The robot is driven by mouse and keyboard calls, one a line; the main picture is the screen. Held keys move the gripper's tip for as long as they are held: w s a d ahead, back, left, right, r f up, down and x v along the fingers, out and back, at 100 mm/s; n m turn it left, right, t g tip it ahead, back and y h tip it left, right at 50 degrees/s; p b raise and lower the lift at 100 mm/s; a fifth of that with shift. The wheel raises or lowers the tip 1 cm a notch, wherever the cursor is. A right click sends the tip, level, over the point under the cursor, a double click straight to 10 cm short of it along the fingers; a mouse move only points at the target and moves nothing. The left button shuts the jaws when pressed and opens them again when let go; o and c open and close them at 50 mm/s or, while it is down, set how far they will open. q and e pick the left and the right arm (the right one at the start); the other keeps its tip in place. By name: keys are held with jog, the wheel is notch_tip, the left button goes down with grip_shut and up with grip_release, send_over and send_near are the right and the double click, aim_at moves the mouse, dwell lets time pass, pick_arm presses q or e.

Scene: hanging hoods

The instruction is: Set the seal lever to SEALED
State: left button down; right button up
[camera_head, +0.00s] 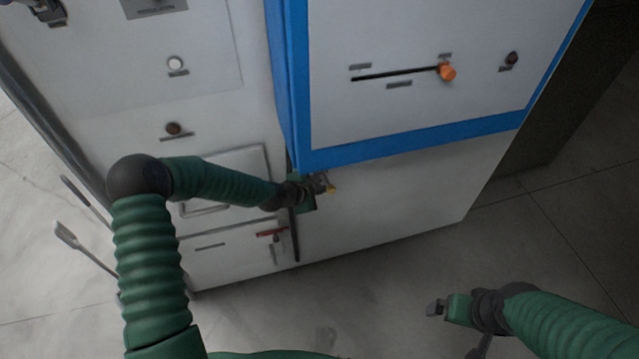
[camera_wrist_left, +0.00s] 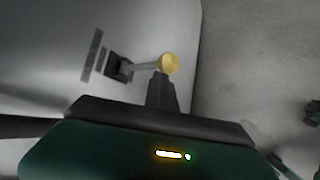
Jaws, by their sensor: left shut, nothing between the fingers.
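A lever with a yellow ball knob (camera_wrist_left: 168,64) sticks out from a dark mount on the pale panel in the left wrist view. A label plate beside the mount is not readable. The yellow knob (camera_head: 332,190) also shows small in the head view, at the tip of my left gripper (camera_head: 319,183). My left gripper is shut and empty; its fingers (camera_wrist_left: 161,92) overlap the knob's lower edge in the wrist view. Whether they touch it I cannot tell. My right gripper (camera_head: 437,308) is at the lower right, away from the cabinet; its jaw state is unclear.
A blue-framed panel (camera_head: 400,150) overhangs my left gripper, with an orange knob (camera_head: 446,72) at the right end of a slot. A red handle (camera_head: 270,233) sits on the lower left cabinet. The floor (camera_head: 390,270) in front is clear.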

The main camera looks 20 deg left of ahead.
jog(key=shift+r+p, duration=0.3)
jog(key=shift+r, duration=0.5)
jog(key=shift+r+p, duration=0.6)
jog(key=shift+p, duration=0.15)
